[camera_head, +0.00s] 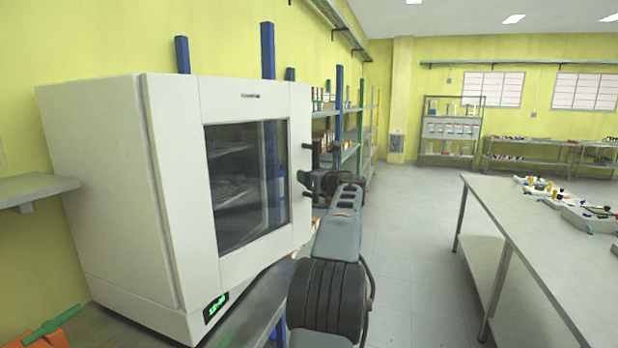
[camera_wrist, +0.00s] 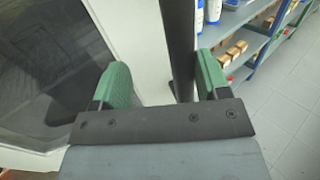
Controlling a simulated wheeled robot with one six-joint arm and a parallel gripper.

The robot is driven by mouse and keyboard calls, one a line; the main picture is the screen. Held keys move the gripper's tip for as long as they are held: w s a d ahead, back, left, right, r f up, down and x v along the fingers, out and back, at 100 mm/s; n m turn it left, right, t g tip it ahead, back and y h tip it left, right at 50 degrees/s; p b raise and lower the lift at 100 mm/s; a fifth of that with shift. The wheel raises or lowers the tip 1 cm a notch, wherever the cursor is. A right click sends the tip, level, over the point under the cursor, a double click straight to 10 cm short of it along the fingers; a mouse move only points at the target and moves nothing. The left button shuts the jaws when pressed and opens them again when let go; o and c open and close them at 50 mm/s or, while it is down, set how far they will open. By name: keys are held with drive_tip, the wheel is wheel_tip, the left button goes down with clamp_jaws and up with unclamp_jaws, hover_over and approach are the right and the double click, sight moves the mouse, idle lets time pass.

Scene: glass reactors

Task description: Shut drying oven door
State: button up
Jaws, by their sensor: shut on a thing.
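The drying oven (camera_head: 110,180) is a large white box on a bench at the left in the head view. Its white door (camera_head: 255,105) has a dark window, which also shows at the left of the wrist view (camera_wrist: 45,75). The door stands close to the oven front; I cannot tell whether a small gap remains. A dark upright handle (camera_wrist: 179,50) is at the door's right edge. My gripper (camera_wrist: 163,82) has its green fingers on either side of this handle and is shut on it. In the head view my gripper (camera_head: 322,182) partly hides the handle.
A grey table (camera_head: 520,240) with several small items stands at the right. Shelves with boxes and blue posts (camera_head: 339,110) are behind the oven. A small wall shelf (camera_head: 40,187) is at the left. The grey floor (camera_head: 410,240) between bench and table is clear.

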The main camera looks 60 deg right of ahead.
drive_tip(key=shift+s+a+r+b, duration=0.1)
drive_tip(key=shift+s+r+b, duration=0.1)
drive_tip(key=shift+s, duration=0.95)
drive_tip(key=shift+s+a+r+b, duration=0.1)
drive_tip(key=shift+s+b, duration=0.1)
drive_tip(key=shift+s, duration=0.9)
drive_tip(key=shift+s+d+f+b, duration=0.1)
drive_tip(key=shift+s+d, duration=0.1)
drive_tip(key=shift+s, duration=1.05)
drive_tip(key=shift+s+d+b, duration=0.1)
drive_tip(key=shift+s+d, duration=0.15)
drive_tip(key=shift+s, duration=1.05)
drive_tip(key=shift+s+d+f+b, duration=0.1)
drive_tip(key=shift+s+d, duration=0.1)
drive_tip(key=shift+s, duration=1.05)
